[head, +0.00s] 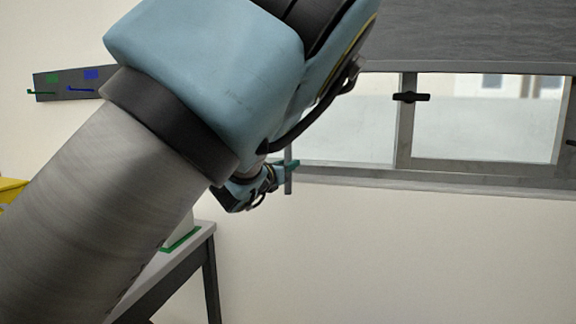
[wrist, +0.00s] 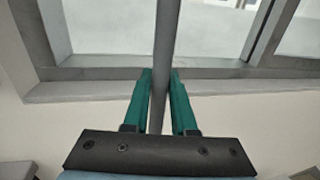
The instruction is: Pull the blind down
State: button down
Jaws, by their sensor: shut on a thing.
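The dark grey blind (head: 470,38) covers the upper part of the window (head: 485,135); glass shows below its bottom edge. My gripper (head: 288,164) is at the lower left of the window, with its green fingers on a thin grey rod (head: 288,183). In the wrist view my gripper (wrist: 159,90) is shut on the grey rod (wrist: 166,45), one finger on each side. The rod runs upward out of the wrist view. Its upper part and any joint with the blind are hidden by my arm in the head view.
A black handle (head: 411,97) sits on the window's upright bar. The sill (head: 440,187) runs below the glass. A dark rack with hooks (head: 68,84) is on the left wall. A table (head: 190,248) stands lower left, with a yellow thing (head: 10,189) at the left edge.

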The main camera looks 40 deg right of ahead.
notch_tip(320, 180, down, 24)
jog(key=b, duration=1.8)
jog(key=shift+f, duration=0.3)
jog(key=c, duration=1)
grip_release()
jog(key=shift+o, duration=1.3)
jog(key=v, duration=1.1)
jog(key=shift+b, duration=0.3)
jog(key=shift+d, duration=0.15)
